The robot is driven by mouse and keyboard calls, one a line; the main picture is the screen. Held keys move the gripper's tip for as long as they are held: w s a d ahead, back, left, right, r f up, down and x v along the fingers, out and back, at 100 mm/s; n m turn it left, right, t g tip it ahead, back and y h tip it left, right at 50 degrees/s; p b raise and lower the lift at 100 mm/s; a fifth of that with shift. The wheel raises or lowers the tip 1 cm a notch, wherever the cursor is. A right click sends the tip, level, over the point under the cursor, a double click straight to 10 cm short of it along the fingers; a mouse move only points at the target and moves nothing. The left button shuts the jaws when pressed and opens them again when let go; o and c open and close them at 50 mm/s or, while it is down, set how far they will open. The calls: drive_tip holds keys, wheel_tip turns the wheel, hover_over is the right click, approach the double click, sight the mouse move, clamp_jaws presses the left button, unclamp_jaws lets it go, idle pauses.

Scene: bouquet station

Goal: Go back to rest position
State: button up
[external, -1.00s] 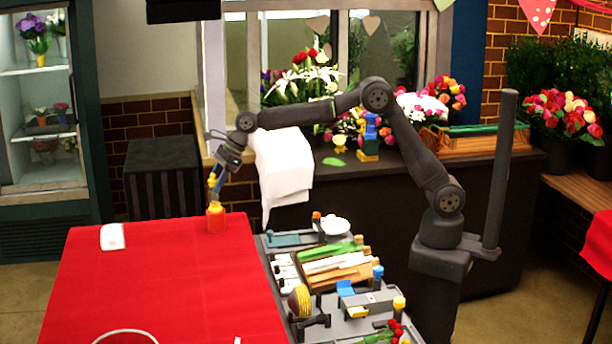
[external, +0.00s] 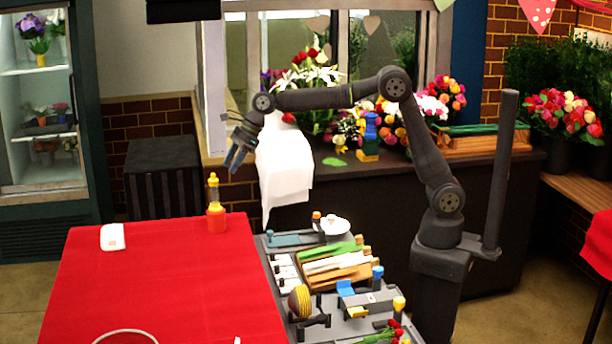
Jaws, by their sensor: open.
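My gripper (external: 236,158) is open and empty. It hangs in the air above and to the right of a small bottle (external: 215,208) with an orange-red base and a yellow top. The bottle stands upright at the far right corner of the red table (external: 160,285), apart from my gripper. My arm reaches from its base at the right, over the dark counter, to the gripper.
A grey station (external: 283,268) with stems, tools and a yellow striped spool (external: 300,300) sits right of the red table. A white cloth (external: 284,170) hangs off the dark counter (external: 390,200) close to my gripper. A white box (external: 112,237) lies on the table.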

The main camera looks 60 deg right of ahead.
drive_tip(key=x, duration=1.1)
drive_tip(key=shift+s+d+f, duration=0.1)
drive_tip(key=r, duration=0.5)
drive_tip(key=shift+d, duration=0.4)
drive_tip(key=w+d+r, duration=0.1)
drive_tip(key=d+r, duration=0.6)
drive_tip(key=d, duration=0.4)
drive_tip(key=n+g, duration=0.2)
drive_tip(key=n, duration=0.2)
hover_over(218, 206)
drive_tip(key=a, duration=0.6)
wheel_tip(218, 206, down, 4)
drive_tip(key=s+a+f+n, duration=0.1)
drive_tip(key=s+a+f, duration=0.1)
drive_tip(key=a, duration=0.4)
drive_tip(key=s+a+f+g, duration=0.1)
drive_tip(key=s+a+f, duration=0.2)
drive_tip(key=a, duration=0.3)
drive_tip(key=s+a+f+n+y, duration=0.1)
drive_tip(key=s+a+f, duration=0.1)
drive_tip(key=s+a, duration=0.2)
drive_tip(key=shift+a+f+n+g, duration=0.3)
drive_tip(key=shift+a+f, duration=0.1)
drive_tip(key=shift+a, duration=0.6)
drive_tip(key=shift+s, duration=0.1)
